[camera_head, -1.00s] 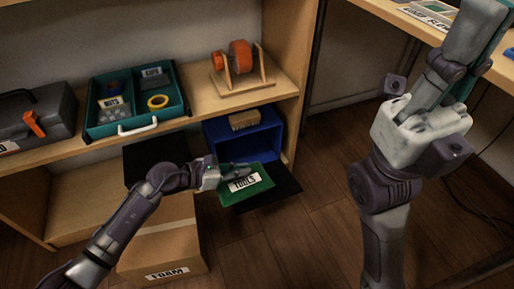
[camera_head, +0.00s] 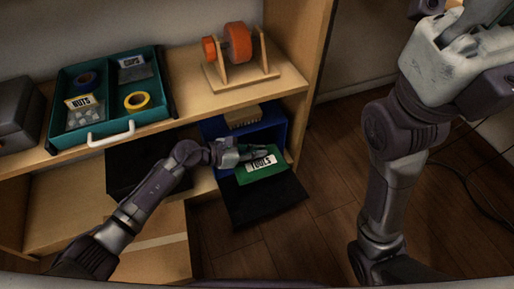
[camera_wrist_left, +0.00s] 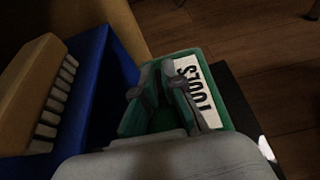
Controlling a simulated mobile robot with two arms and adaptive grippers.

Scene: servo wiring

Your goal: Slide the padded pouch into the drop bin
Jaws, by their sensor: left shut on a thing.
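The padded pouch is green with a white TOOLS label (camera_head: 262,165). My left gripper (camera_head: 252,154) is shut on its edge and holds it at the open front of the blue drop bin (camera_head: 271,134). In the left wrist view both fingers (camera_wrist_left: 165,90) clasp the pouch (camera_wrist_left: 133,120); the blue bin (camera_wrist_left: 100,75) is just to its left. The pouch appears to be over the bin's front edge; how much is inside I cannot tell.
A tan box-like item (camera_head: 243,116) sits in the bin. A black flap (camera_head: 265,203) lies out in front of it. A teal tray (camera_head: 60,133) and an orange reel on a wooden stand (camera_head: 236,42) are on the shelf above. A cardboard box (camera_head: 165,255) stands below left.

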